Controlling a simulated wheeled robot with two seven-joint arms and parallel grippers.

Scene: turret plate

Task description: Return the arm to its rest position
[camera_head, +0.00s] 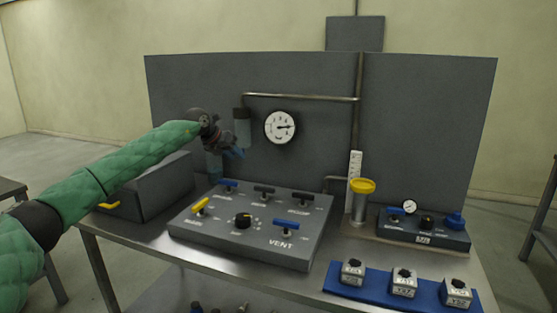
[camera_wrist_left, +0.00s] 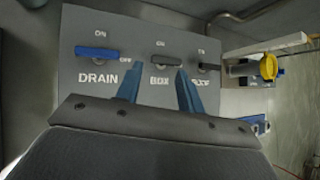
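My left arm, in a green quilted sleeve, reaches in from the left in the head view. My left gripper (camera_head: 232,153) hangs above the back left of the grey turret plate (camera_head: 190,229), in front of the upright dark panel. In the left wrist view the blue fingers of the left gripper (camera_wrist_left: 160,84) stand apart with nothing between them. Beyond them lie a blue handle (camera_wrist_left: 97,52) marked DRAIN and two dark handles, with no clear contact. My right arm and gripper do not show.
The plate also has a yellow handle (camera_head: 201,205), a black knob (camera_head: 243,221) and a blue VENT handle (camera_head: 286,227). A dial gauge (camera_head: 280,127) and pipe (camera_head: 300,97) are close right of the gripper. A grey box (camera_head: 152,188) lies below the arm.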

